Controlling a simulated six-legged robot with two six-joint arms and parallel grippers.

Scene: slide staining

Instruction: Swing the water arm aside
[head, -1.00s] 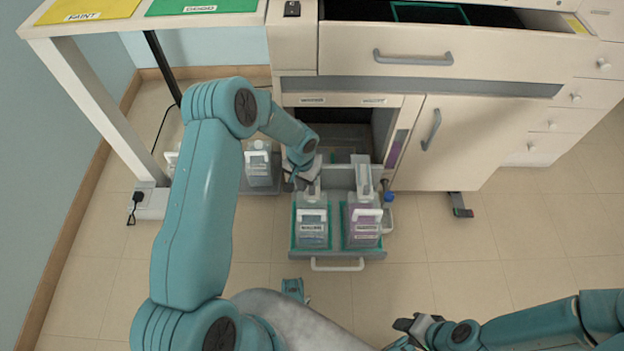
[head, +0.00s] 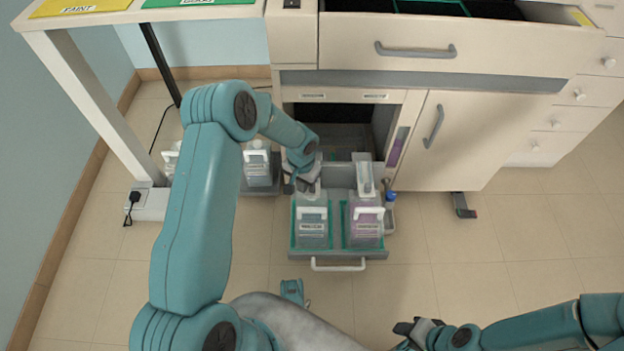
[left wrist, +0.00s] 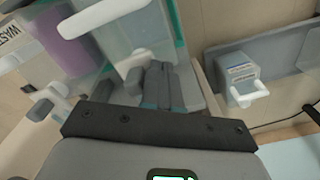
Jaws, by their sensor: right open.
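The pulled-out tray (head: 338,254) holds two clear bottles with white handles. The left bottle (head: 312,228) is bluish-grey, the right bottle (head: 363,230) holds purple liquid. A grey upright arm (head: 364,178) stands over the right bottle. My left gripper (head: 302,184) is at the top of the left bottle, where a matching arm is hidden or too small to make out. In the left wrist view, grey finger-like pieces (left wrist: 155,86) sit close together beside the bottle's white handle (left wrist: 103,18); whether they grip anything is unclear. My right gripper (head: 404,328) is open, low over the floor.
A grey floor tray with a labelled white bottle (head: 257,165) stands left of the pulled-out tray. The cabinet drawer (head: 440,48) juts out above. A blue-capped bottle (head: 390,198) is at the tray's right side.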

